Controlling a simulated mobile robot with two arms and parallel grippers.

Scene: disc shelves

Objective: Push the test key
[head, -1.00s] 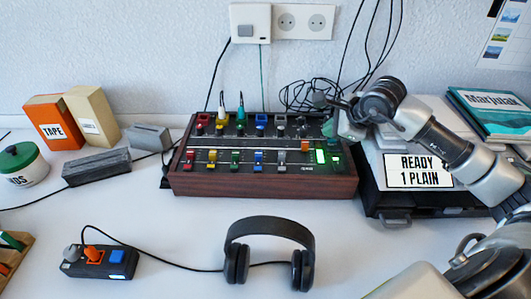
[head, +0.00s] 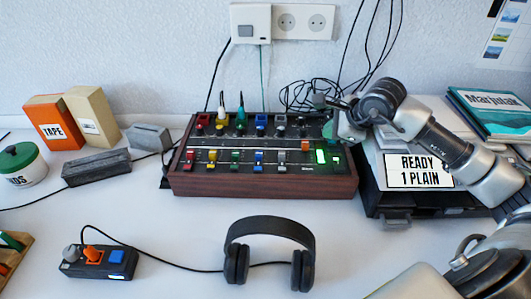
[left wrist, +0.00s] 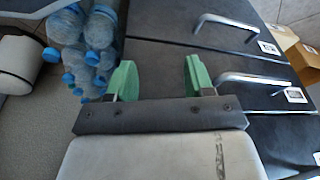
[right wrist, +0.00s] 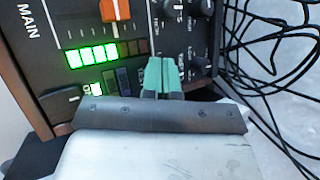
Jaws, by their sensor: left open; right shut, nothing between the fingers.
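The mixer (head: 260,182) with a wooden case stands at the back middle of the table. My right gripper (right wrist: 162,78) is shut and empty, over the right part of its panel, beside several small dark keys (right wrist: 124,80). I cannot tell whether the fingertips touch the panel. No label reading "test" is legible, so I cannot tell which key is the test key. A lit green meter (right wrist: 92,55) and a small lit key (right wrist: 96,89) lie left of the fingers. In the head view my right gripper (head: 338,128) partly hides the panel's back right corner. My left gripper (left wrist: 155,80) is open and empty, away from the table.
A small box (head: 72,269) with knob, orange switch and blue key has a lit strip. Headphones (head: 270,228) lie in front. A dark case with a "READY 1 PLAIN" sign (head: 418,171) stands right of the mixer. Loose cables (head: 310,95) lie behind. Bottles (left wrist: 88,45) and drawers (left wrist: 200,75) are near my left gripper.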

